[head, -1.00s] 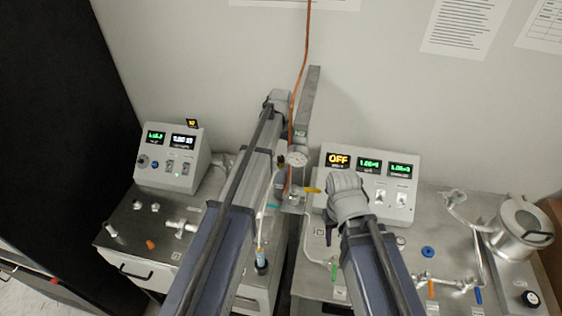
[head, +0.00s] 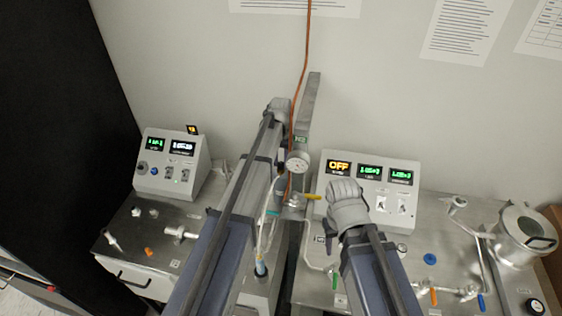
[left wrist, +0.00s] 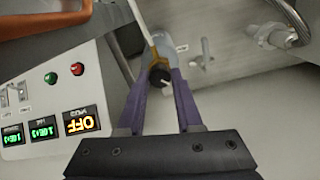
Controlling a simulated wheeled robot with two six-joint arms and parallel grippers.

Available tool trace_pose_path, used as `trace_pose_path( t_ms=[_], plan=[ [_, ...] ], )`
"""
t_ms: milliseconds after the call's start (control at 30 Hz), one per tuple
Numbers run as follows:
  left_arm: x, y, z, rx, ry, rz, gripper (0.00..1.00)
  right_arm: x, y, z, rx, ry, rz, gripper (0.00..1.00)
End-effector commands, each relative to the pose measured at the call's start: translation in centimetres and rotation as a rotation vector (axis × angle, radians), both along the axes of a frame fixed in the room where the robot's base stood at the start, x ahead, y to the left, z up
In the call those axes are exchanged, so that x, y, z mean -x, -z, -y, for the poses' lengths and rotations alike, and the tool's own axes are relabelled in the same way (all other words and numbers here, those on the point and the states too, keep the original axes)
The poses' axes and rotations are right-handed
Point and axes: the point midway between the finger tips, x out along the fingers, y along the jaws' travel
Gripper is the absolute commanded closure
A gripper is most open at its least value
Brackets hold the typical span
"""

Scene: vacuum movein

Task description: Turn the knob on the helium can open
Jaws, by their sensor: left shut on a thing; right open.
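In the left wrist view, my left gripper (left wrist: 160,82) has its two purple fingers on either side of a small black knob (left wrist: 159,76) with a brass-coloured stem (left wrist: 155,47), and is shut on it. A pale blue round part (left wrist: 170,50) shows just behind the knob. I cannot make out the body of the helium can. In the head view my left arm hides its own gripper and the knob. My right gripper (head: 335,240) is held above the right bench; its fingers are small and partly hidden there, but it is open and empty.
A steel bench with a control box (head: 370,185) reading OFF is on the right. Another control box (head: 172,163) is on the left bench. A gauge (head: 298,162), a yellow valve handle (head: 312,196) and an orange hose (head: 307,50) are near my left arm. A steel vessel (head: 522,235) stands far right.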

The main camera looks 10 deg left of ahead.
Motion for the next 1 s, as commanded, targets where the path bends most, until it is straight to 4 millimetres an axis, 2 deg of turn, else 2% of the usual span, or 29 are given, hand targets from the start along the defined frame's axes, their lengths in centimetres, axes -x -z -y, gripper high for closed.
trace_pose_path(
  t_ms=[467,667,1000],
  plan=[
    [0.0,0.02,-0.01,0.0,0.054,0.0,1.0,0.0,0.02,0.0,0.0,0.0,0.0,0.5],
    [0.0,0.03,-0.01,0.001,0.187,-0.001,1.0,0.0,0.03,0.0,0.0,0.0,0.0,0.5],
    [0.03,0.05,0.0,0.001,0.506,-0.002,1.0,0.0,0.05,0.01,0.0,0.0,0.0,0.5]
  ],
)
